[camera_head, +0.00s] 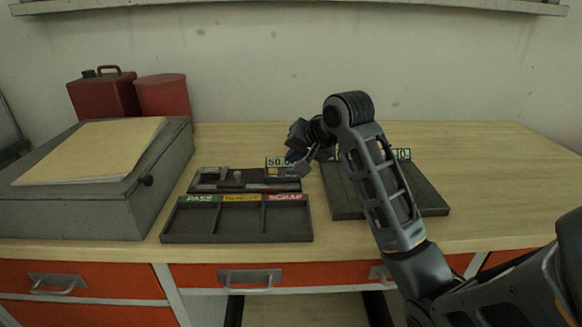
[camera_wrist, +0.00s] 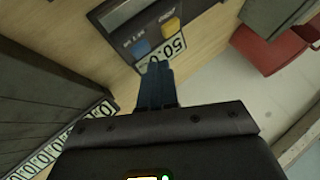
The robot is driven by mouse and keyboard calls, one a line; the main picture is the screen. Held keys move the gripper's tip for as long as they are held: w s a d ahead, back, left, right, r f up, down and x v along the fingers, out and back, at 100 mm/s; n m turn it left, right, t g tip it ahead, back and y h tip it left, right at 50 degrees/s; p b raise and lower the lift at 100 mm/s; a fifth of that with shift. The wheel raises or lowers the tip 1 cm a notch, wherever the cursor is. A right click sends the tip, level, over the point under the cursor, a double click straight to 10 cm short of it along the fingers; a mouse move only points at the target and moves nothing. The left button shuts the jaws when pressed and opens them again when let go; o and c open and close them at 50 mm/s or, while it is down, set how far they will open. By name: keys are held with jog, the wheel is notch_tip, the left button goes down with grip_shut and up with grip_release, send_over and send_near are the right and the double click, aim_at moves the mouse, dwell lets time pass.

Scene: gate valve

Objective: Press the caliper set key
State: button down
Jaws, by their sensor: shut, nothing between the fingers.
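The caliper unit lies in a dark shallow tray (camera_head: 232,187) on the bench, with a white readout (camera_head: 279,161) showing digits that start with 50. In the wrist view the readout (camera_wrist: 172,50) sits beside a dark panel with a yellow key (camera_wrist: 172,25) and a blue key (camera_wrist: 138,48). The small lettering by the keys is too unclear to say which is set. My gripper (camera_wrist: 154,65) is shut and empty, its fingertips close to the readout's edge, near the blue key. I cannot tell whether they touch anything. In the head view my gripper (camera_head: 294,158) is by the readout's right side.
A three-bin tray (camera_head: 237,238) labelled in green, yellow and red stands in front. A dark slatted plate (camera_head: 432,198) with number cards lies right, partly behind my arm. A grey box (camera_head: 70,212) stands left, red containers (camera_head: 163,97) behind. Bench far right is clear.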

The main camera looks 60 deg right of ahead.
aim_at(294, 171)
notch_tip(294, 171, up, 5)
jog(key=p, duration=0.5)
jog(key=shift+f, duration=0.1)
dwell(1.0)
